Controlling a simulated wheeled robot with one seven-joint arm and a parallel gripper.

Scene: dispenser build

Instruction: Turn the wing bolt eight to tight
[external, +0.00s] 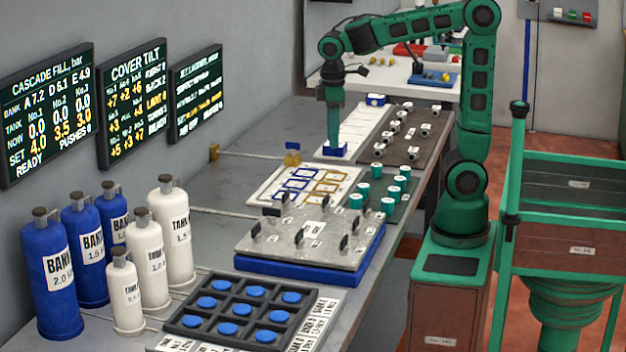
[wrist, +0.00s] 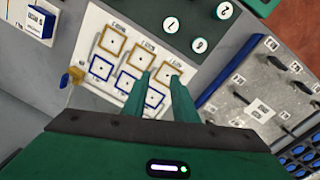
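The wing bolts are black upright handles on a grey metal cover plate (external: 270,246), which lies on a blue base in the external view. One wing bolt (external: 299,237) stands near its middle. The number labels are too small for me to tell which is eight. In the wrist view the plate (wrist: 262,92) is at the right, with some bolts (wrist: 275,62) showing. My gripper (wrist: 160,88) points down over the white card with blue and tan frames, its fingers apart with nothing between them. It also shows in the external view (external: 334,146), beyond the plate and clear of it.
The white framed card (external: 264,184) and several teal-capped cups (external: 388,205) lie beyond the plate. A black tray (external: 190,315) with blue discs is in front. Blue and white tanks (external: 143,245) stand at the left. A small amber-and-blue object (external: 292,156) is near the card.

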